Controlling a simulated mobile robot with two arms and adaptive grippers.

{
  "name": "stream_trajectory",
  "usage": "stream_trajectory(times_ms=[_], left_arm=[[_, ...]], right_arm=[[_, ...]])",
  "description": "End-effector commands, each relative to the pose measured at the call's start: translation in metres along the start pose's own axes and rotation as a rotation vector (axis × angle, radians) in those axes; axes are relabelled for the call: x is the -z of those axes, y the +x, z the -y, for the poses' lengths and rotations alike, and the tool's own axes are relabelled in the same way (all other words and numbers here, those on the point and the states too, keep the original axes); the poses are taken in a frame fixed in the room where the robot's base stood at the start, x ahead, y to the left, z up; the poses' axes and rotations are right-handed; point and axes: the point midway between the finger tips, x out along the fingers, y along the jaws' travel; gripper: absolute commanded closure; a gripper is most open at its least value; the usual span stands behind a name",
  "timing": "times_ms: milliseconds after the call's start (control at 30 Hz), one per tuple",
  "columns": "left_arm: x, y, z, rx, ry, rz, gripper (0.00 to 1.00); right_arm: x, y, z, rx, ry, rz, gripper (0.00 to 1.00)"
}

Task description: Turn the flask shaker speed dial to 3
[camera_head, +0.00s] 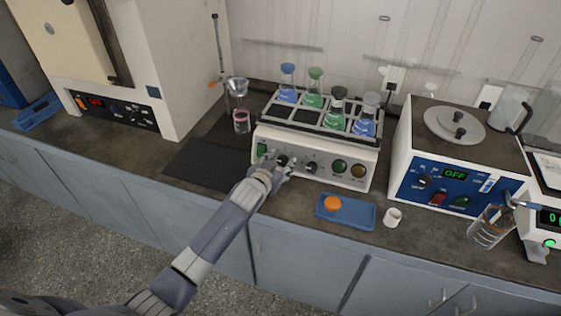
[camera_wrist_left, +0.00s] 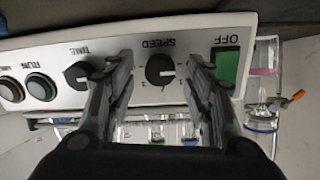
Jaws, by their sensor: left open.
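The flask shaker (camera_head: 265,135) stands on the bench with flasks of blue and green liquid on its top rack. Its black speed dial (camera_wrist_left: 160,70) shows in the wrist view, upside down, under the word SPEED. I cannot read its setting surely. My left gripper (camera_head: 279,168) is at the shaker's front panel. In the wrist view its two fingers (camera_wrist_left: 161,62) are open, one on each side of the speed dial, with gaps between. I cannot tell how deep they reach. My right gripper is not in view.
Beside the speed dial are the time dial (camera_wrist_left: 78,75) and the green OFF switch (camera_wrist_left: 226,68). A blue tray (camera_head: 360,218) with an orange item and a white cup (camera_head: 393,217) lie in front. A hotplate-like blue-fronted device (camera_head: 408,192) stands right.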

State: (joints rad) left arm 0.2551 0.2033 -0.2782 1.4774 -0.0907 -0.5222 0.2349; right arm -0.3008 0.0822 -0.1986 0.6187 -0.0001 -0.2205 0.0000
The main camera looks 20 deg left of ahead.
Motion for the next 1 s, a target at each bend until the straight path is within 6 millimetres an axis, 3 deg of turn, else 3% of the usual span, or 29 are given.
stream_trajectory(times_ms=[467, 667, 1000], left_arm=[[0.0002, 0.0093, 0.0, 0.0, 0.0, 0.0, 0.52], [0.0001, 0.0092, -0.0001, 0.0, 0.0, 0.0, 0.96], [0.0007, 0.0089, -0.0002, 0.0, 0.024, 0.001, 0.96]], right_arm=[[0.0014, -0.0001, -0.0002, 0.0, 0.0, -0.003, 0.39], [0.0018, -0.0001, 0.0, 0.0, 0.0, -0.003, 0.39], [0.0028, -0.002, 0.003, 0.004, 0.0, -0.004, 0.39]])
